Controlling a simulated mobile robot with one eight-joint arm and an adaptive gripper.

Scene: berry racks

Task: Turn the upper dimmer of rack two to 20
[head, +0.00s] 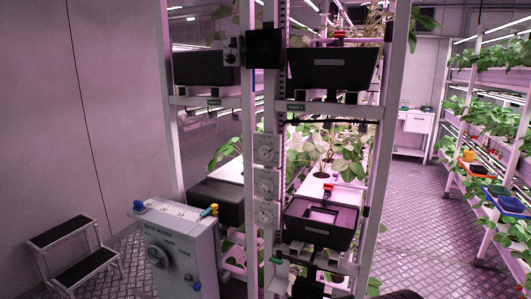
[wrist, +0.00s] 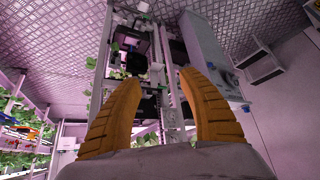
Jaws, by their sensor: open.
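Three pale dials are stacked on the front post of the near rack: an upper dial (head: 266,150), a middle dial (head: 266,183) and a lower dial (head: 266,214). Their scales and settings are too small to read. A small green label (head: 296,107) on the crossbar right of the post seems to read "RACK 2". In the wrist view, my gripper (wrist: 156,78) is open and empty, with its two orange fingers wide apart. The rack (wrist: 100,90) shows upside down beyond the fingers, apart from them. My gripper is not clearly seen in the head view.
A grey control box (head: 175,250) with a knob stands at the front left. A step stool (head: 75,255) is at the far left. Black bins (head: 333,68) with red clips sit on the rack. Another planted rack (head: 490,150) stands at right, with clear floor (head: 425,215) between.

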